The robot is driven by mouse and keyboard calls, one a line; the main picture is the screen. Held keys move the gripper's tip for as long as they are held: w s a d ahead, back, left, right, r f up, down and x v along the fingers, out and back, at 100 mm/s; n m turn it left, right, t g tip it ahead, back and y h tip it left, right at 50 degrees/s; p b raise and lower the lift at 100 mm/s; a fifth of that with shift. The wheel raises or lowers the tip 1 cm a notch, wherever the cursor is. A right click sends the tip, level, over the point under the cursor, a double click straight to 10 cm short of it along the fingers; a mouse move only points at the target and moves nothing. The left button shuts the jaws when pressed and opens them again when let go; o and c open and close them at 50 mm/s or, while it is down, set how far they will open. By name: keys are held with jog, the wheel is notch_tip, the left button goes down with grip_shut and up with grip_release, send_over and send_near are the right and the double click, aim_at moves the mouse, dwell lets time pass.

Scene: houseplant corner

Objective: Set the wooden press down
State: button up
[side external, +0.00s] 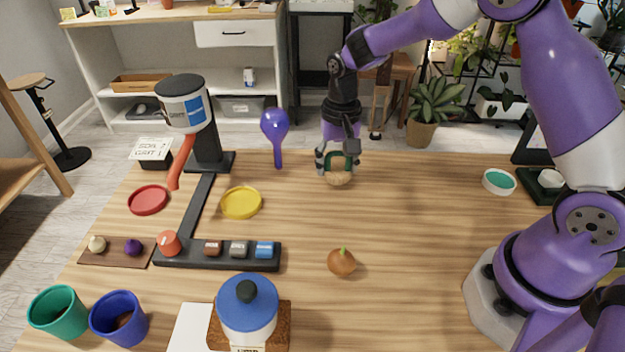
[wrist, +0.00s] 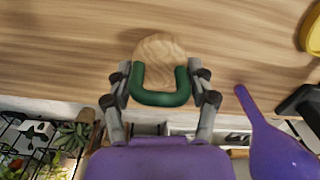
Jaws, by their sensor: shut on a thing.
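The wooden press (side external: 338,177) is a round, pale wooden disc with a dark green handle. My gripper (side external: 338,163) is shut on the green handle, near the back edge of the table. In the wrist view the wooden disc (wrist: 160,58) shows beyond the green handle, which sits between the two fingers of my gripper (wrist: 161,90). I cannot tell whether the disc touches the table or hangs just above it.
A purple scoop-like thing (side external: 275,128) stands left of my gripper. A yellow dish (side external: 241,203), a dark stand with blocks (side external: 203,205) and a red dish (side external: 148,200) lie further left. An onion-like bulb (side external: 341,262) is in front.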

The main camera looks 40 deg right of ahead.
jog(key=shift+f, duration=0.5)
jog(key=shift+f, duration=0.1)
jog(key=o, duration=1.2)
jog(key=r, duration=0.9)
jog(key=s+r, duration=0.1)
jog(key=r, duration=0.3)
jog(key=shift+r, duration=0.15)
jog(key=s+r+n+t, duration=0.1)
jog(key=s+n+t, duration=0.1)
jog(key=s, duration=0.5)
jog(key=s+a+r+n+t, duration=0.1)
jog(key=s+r+n+t, duration=0.1)
jog(key=s, duration=0.6)
jog(key=shift+r+n+t, duration=0.25)
jog(key=shift+n+t, duration=0.55)
jog(key=shift+n, duration=0.6)
